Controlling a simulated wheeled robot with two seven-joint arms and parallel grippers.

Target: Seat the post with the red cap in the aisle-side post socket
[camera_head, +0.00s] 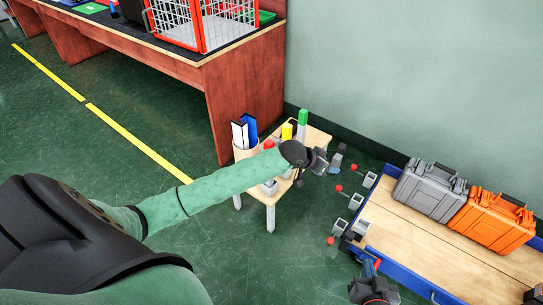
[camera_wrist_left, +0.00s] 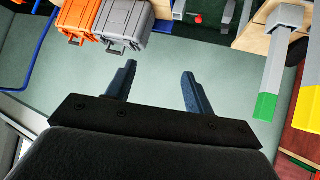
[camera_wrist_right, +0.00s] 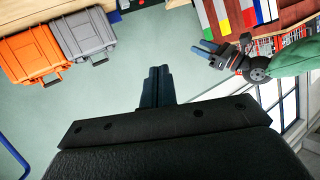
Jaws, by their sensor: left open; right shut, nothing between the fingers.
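The post with the red cap stands on the small wooden table, mostly hidden behind my left forearm in the head view; its red cap (camera_head: 268,145) shows above the arm. Several grey sockets (camera_head: 355,201) with red-balled levers line the near side of the cart; I cannot tell which is the aisle-side one. My left gripper (camera_head: 328,160) is open and empty just past the table, beside the sockets; its parted fingers show in the left wrist view (camera_wrist_left: 158,88). My right gripper (camera_head: 369,268) is shut and empty at the cart's near end; its fingers meet in the right wrist view (camera_wrist_right: 158,85).
Yellow-capped (camera_head: 287,131) and green-capped (camera_head: 303,118) posts share the small table (camera_head: 318,137) with a bin of binders (camera_head: 243,134). A grey case (camera_head: 430,190) and an orange case (camera_head: 493,221) stand on the cart (camera_head: 420,245). A long bench (camera_head: 245,95) stands behind; floor at left is clear.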

